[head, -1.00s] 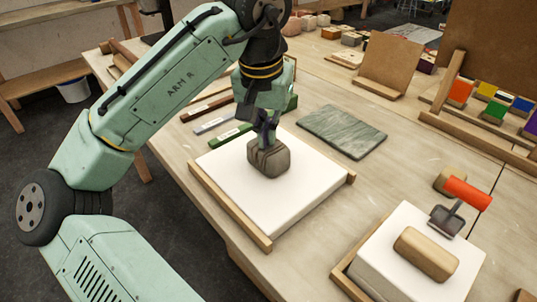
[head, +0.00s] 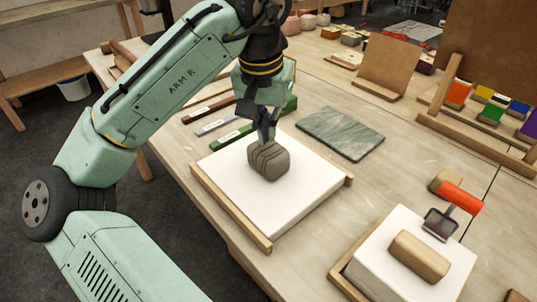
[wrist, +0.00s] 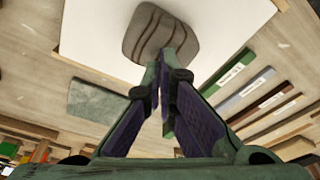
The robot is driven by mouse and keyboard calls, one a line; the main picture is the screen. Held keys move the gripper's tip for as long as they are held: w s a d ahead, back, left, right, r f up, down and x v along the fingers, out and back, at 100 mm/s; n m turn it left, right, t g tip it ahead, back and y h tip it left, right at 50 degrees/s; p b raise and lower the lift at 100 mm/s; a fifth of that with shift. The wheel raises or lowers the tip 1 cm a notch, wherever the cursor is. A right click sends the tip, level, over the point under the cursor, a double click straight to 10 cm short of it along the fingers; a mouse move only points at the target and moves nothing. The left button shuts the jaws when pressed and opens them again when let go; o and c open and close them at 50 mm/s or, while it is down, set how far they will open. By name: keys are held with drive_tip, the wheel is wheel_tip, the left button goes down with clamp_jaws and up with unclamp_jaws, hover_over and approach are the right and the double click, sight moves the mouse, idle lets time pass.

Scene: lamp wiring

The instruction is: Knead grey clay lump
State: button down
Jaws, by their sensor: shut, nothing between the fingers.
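The grey clay lump (head: 268,161) sits on a white board (head: 292,205) with wooden edge strips. Its top carries several dark parallel grooves. In the wrist view the lump (wrist: 158,32) shows at the top, just beyond the fingertips. My gripper (head: 265,140) is shut and empty, pointing down at the lump's upper back edge. In the wrist view my gripper's fingers (wrist: 163,58) meet close to the lump's edge. I cannot tell whether the tips touch the clay.
A green slab (head: 341,133) lies behind the board. Labelled bars (head: 232,136) lie to the left. Coloured blocks (head: 492,114) stand at the far right.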

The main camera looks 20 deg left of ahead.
sight(268, 148)
drive_tip(key=shift+f, duration=0.3)
drive_tip(key=shift+f+b, duration=0.45)
drive_tip(key=shift+f, duration=0.3)
drive_tip(key=shift+f, duration=0.1)
drive_tip(key=shift+r+p, duration=1.15)
wheel_tip(268, 148, up, 3)
drive_tip(key=p, duration=0.3)
drive_tip(key=shift+f, duration=0.15)
wheel_tip(268, 148, up, 3)
drive_tip(key=shift+r+b, duration=0.15)
drive_tip(key=shift+b, duration=0.2)
